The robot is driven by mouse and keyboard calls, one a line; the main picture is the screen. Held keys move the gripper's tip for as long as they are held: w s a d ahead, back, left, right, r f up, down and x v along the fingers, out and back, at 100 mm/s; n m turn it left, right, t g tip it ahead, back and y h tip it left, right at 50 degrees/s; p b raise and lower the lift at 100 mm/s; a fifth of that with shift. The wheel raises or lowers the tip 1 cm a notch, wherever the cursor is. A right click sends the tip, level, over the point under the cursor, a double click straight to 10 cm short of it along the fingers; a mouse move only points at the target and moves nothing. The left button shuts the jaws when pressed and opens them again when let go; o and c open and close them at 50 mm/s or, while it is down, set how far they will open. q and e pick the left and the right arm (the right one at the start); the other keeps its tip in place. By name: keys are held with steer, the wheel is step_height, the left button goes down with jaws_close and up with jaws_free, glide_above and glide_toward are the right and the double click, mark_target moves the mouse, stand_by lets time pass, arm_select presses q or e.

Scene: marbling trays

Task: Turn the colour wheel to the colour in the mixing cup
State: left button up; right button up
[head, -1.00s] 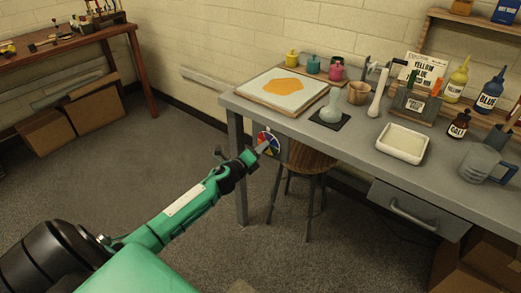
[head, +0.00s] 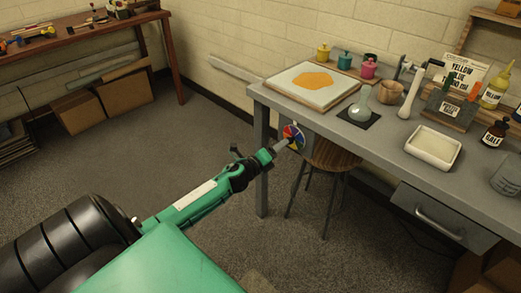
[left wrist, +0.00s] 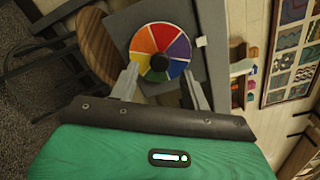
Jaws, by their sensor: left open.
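The colour wheel (head: 293,136), a disc of coloured wedges, is on the end of the grey workbench by its corner. In the left wrist view the wheel (left wrist: 148,38) shows red, orange, yellow, green, blue and purple wedges round a black knob (left wrist: 160,63). A small pale tab sits to its right. My left gripper (head: 277,148) points at the wheel. In the left wrist view its open fingers (left wrist: 160,76) show either side of the knob; contact cannot be told. A brownish cup (head: 390,92), possibly the mixing cup, stands on the bench; its contents are not clear. My right gripper is out of view.
The grey workbench (head: 372,146) carries a white tray with an orange patch (head: 313,80), a glass flask (head: 362,105), a white basin (head: 433,147) and bottles. A wooden stool (head: 330,156) stands under the bench, close by the wheel.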

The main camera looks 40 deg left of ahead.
arm_select(q)
steer(key=s, duration=0.9)
steer(key=shift+s+a, duration=0.35)
steer(key=shift+a, duration=0.05)
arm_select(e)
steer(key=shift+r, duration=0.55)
arm_select(q)
steer(key=shift+f, duration=0.1)
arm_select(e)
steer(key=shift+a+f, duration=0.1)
